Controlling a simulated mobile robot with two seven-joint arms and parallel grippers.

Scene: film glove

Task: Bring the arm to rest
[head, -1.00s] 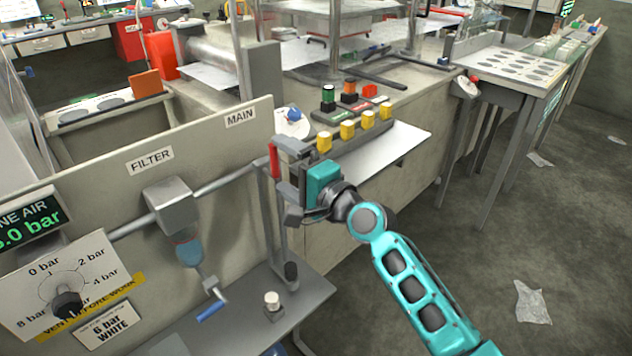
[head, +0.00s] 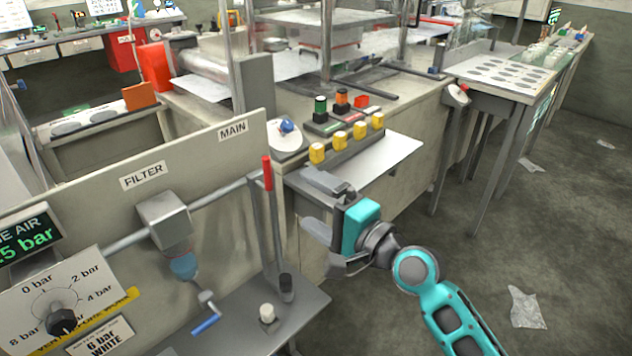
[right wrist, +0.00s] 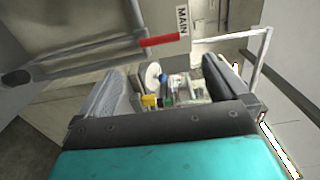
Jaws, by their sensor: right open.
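My right gripper (head: 316,208) is in the middle of the head view, its fingers pointing left and spread apart with nothing between them. It is right of the red handle (head: 267,173) at the MAIN label, with a visible gap. The teal arm runs from it to the lower right. In the right wrist view the open gripper (right wrist: 168,88) has both fingers apart. The red handle (right wrist: 160,41) lies beyond them, near the MAIN sign. My left gripper is not in view.
The air panel (head: 95,215) with filter (head: 165,222), pressure knob (head: 62,320) and display (head: 27,236) stands left. Behind the gripper is a bench with yellow buttons (head: 338,140) and a white sheet (head: 385,160). Floor at the right is mostly clear, with scraps (head: 526,307).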

